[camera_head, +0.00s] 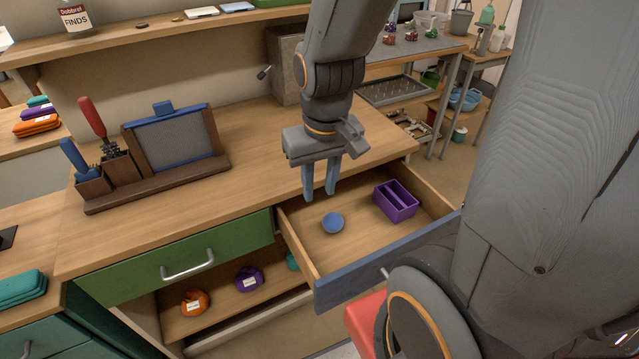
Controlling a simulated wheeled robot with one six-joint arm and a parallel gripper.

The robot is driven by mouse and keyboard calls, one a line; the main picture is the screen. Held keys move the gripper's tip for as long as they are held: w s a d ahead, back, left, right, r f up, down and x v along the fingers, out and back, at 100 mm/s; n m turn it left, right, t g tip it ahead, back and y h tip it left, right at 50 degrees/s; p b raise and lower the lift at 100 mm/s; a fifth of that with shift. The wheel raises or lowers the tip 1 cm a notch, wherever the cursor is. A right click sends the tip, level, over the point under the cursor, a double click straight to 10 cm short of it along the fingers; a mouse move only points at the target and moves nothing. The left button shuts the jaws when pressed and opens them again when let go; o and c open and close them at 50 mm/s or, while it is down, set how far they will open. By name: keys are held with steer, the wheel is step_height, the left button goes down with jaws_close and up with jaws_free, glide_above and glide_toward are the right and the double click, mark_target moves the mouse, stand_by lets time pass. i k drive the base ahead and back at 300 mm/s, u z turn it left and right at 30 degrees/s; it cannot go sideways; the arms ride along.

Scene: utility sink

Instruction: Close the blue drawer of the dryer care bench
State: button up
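The blue drawer (335,286) of the wooden bench is pulled out at the right of the bench front, with its inside in view. Its handle (386,273) shows only in part, because my arm covers the right part of the front. In the drawer lie a small blue round object (333,223) and a purple divided tray (396,201). My gripper (319,196) points down over the back left part of the open drawer. Its two fingers are a little apart with nothing seen between them. It appears above the drawer, not touching the blue front.
A green drawer (180,262) beside it is shut. Below is an open shelf with an orange bundle (194,302) and a purple bundle (249,278). A tool holder with a framed panel (172,143) stands on the bench top. A red object (366,318) is under the drawer's right front.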

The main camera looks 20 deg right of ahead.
mark_target(338, 266)
steer(key=u, duration=0.55)
steer(key=k, duration=0.95)
steer(key=z, duration=0.9)
steer(key=i, duration=0.5)
steer(key=z, duration=1.4)
steer(key=k, duration=0.85)
steer(key=u, duration=1.25)
